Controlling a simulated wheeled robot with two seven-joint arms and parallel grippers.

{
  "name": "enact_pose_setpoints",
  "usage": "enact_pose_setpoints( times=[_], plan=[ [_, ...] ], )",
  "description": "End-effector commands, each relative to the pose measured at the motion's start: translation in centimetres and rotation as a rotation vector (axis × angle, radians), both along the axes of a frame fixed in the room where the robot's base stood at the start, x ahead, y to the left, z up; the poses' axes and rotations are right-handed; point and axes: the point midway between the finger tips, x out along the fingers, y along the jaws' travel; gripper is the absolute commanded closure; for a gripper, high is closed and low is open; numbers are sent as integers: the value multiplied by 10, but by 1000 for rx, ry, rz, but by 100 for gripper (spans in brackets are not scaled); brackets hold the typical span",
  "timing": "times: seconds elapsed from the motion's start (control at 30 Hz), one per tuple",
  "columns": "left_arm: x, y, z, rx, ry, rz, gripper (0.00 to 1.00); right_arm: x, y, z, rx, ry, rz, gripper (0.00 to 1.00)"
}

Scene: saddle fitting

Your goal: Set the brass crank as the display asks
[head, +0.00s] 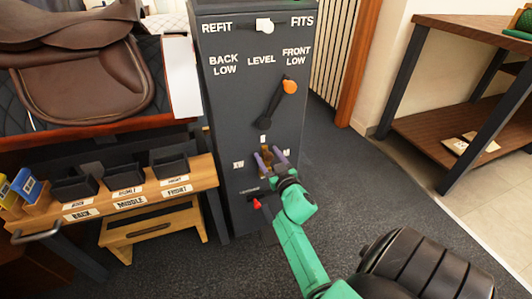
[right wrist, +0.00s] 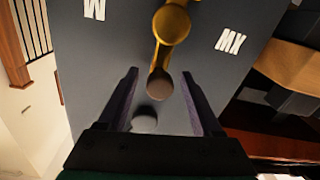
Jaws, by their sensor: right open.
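The brass crank (head: 266,158) is on the front of a dark cabinet (head: 225,120), with small white labels around it. In the right wrist view the crank (right wrist: 171,25) has a rounded hub and a grip with a brownish end. My right gripper (head: 269,153) is open, with its purple fingers on either side of the crank. In the right wrist view the gripper (right wrist: 160,73) has the grip's end between its fingers, with a gap on both sides. I cannot tell exactly which label the crank points at. No display screen can be made out. My left gripper is not in view.
A black lever with an orange knob (head: 289,87) sits above the crank, leaning toward FRONT LOW. A white switch (head: 264,25) is between REFIT and FITS. A red knob (head: 257,204) is below. A brown saddle (head: 80,70) and wooden bin rack (head: 125,203) stand left. Shelves stand right.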

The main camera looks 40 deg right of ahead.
Motion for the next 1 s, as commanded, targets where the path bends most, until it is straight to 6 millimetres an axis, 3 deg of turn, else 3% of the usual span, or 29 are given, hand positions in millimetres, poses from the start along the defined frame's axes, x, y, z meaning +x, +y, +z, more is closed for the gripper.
enact_pose_setpoints(
  times=[0.07,0.1,0.27,1.0],
  plan=[
    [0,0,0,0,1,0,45,0,0,0,0,0,0,33],
    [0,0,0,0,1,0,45,0,0,0,0,0,0,41],
    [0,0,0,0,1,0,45,0,0,0,0,0,0,100],
    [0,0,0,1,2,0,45,0,1,-1,1,1,2,100]
  ],
)
